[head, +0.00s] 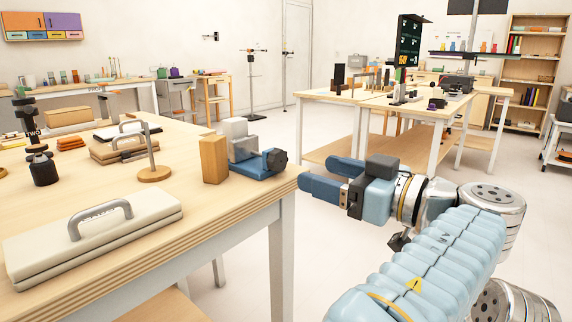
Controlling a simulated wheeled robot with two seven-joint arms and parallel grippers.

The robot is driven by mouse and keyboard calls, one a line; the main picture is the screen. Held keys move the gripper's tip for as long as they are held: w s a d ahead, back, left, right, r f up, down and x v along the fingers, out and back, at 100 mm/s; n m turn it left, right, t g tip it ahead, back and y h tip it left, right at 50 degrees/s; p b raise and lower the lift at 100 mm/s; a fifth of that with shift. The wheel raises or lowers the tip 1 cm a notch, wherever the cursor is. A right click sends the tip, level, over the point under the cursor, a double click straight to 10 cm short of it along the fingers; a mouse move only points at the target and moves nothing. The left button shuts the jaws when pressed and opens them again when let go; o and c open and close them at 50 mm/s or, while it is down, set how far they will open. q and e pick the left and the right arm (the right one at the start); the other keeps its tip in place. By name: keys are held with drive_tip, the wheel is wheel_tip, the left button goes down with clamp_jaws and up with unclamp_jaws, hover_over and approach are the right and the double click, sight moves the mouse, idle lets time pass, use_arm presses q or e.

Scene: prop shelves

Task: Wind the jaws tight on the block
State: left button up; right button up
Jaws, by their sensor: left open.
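A small vise with a blue base (257,166) and grey jaws (243,148) sits near the right corner of the wooden table. Its dark round knob (277,159) faces right, towards the table edge. An upright wooden block (214,159) stands just left of the vise; I cannot tell whether it touches the jaws. My left gripper (318,173), with blue fingers, is open and empty beyond the table's right edge. Its fingers point left towards the knob, with a gap between. My right gripper is not in view.
A cream case with a grey handle (95,230) lies at the table's front. A thin rod on a round wooden base (154,174) stands left of the block. Brown cases (125,148) lie behind.

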sight(281, 161)
use_arm(q)
drive_tip(key=x, duration=0.8)
drive_tip(key=shift+d, duration=0.1)
drive_tip(key=c, duration=1)
drive_tip(key=shift+m, duration=1.5)
drive_tip(key=shift+c, duration=0.2)
drive_tip(key=o, duration=1)
drive_tip(key=shift+o, duration=0.2)
drive_tip(key=shift+d, duration=0.1)
